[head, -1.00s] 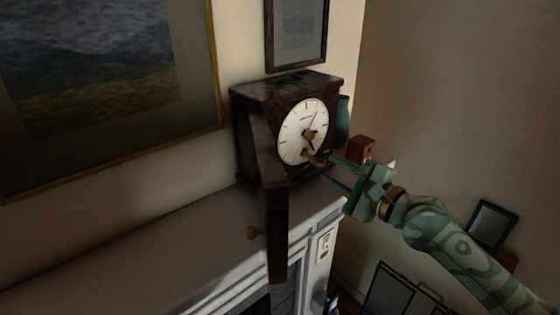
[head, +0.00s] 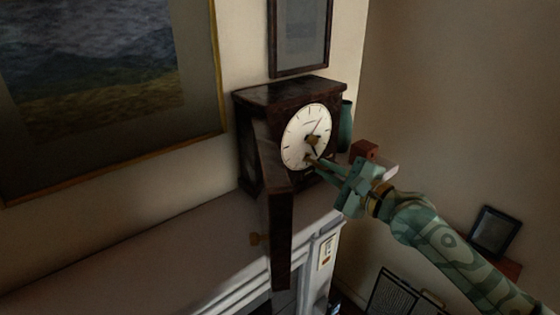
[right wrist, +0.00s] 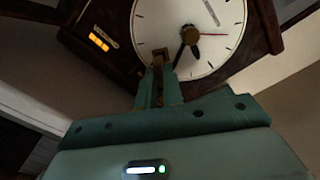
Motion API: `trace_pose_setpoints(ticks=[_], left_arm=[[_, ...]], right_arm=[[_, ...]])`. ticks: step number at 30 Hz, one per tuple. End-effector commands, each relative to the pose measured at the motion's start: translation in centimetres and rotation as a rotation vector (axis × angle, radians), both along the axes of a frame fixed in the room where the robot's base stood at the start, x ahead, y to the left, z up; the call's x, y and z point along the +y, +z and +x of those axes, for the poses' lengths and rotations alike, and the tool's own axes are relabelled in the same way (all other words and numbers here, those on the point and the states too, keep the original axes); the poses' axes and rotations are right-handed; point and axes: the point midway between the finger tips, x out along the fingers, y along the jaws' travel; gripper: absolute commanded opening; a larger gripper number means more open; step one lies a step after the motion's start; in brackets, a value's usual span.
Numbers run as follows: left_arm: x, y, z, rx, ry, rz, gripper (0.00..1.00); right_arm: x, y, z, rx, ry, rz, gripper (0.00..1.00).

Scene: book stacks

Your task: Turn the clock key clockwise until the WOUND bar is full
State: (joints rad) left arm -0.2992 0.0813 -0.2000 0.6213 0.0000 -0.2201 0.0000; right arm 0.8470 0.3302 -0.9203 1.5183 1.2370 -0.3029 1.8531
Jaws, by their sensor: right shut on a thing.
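The clock (head: 292,92) is a dark wooden case on the mantel with a round cream dial (head: 300,125). Its narrow front door (head: 280,235) hangs open. The brass clock key (right wrist: 160,53) sits low on the dial. My right gripper (head: 315,163) is shut on the key, and its fingers partly hide it. In the right wrist view, the fingers come up to the key from below. A small dark panel with several lit orange segments (right wrist: 98,42) shows left of the dial. I cannot read its lettering. My left gripper is not in view.
The mantel (head: 130,255) runs below the clock. A teal vase (head: 346,125) and a small reddish-brown box (head: 365,150) stand right of the clock, close to my right gripper. Framed pictures (head: 300,40) hang above and left. The open door juts out left of my gripper.

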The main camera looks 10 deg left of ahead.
Motion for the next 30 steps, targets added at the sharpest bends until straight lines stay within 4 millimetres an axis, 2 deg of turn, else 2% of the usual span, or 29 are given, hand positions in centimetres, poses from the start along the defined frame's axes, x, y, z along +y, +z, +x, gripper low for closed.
trace_pose_setpoints(ticks=[17, 30], left_arm=[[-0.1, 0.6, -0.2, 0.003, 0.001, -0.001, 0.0], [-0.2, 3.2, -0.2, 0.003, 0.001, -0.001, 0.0]], right_arm=[[0.5, -0.4, 0.0, 0.023, 0.005, 0.004, 0.0], [0.8, -0.3, 0.1, 0.253, 0.004, 0.168, 0.0]])
